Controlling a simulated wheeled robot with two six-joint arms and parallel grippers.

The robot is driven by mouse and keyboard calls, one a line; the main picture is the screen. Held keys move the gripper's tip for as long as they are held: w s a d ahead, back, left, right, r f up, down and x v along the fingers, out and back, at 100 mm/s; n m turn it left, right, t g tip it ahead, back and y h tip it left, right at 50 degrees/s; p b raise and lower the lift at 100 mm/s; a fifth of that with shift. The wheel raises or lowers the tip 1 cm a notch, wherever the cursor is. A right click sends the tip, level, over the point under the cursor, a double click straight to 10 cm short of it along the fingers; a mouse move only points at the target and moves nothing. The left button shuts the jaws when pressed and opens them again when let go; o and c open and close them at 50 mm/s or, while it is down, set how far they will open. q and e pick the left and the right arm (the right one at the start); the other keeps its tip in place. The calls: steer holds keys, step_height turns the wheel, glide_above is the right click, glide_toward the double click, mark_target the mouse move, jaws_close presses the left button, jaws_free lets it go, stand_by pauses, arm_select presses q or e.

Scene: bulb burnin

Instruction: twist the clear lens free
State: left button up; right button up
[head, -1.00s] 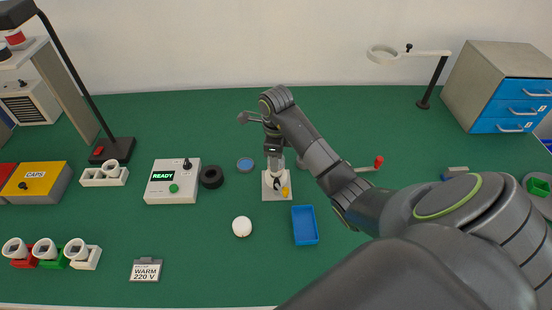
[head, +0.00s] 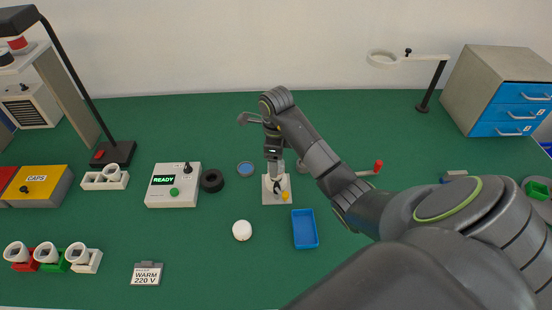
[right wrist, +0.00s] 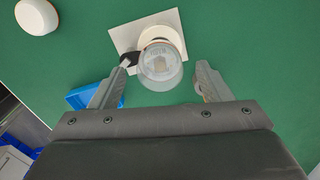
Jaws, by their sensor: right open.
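The clear lens (right wrist: 160,64) is a transparent dome on a round white fixture with a square white base plate (right wrist: 125,38). In the head view my right gripper (head: 274,165) is directly above the fixture and hides most of the lens. I cannot tell whether the fingers touch it. My left gripper does not show.
A blue tray (head: 305,229) lies close to the fixture's front right. A white dome (head: 242,230) lies at its front left. A black ring (head: 212,180) and the READY box (head: 172,185) stand to the left. The front middle of the table is clear.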

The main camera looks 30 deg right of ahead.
step_height(320, 180, up, 16)
steer(key=p, duration=1.5)
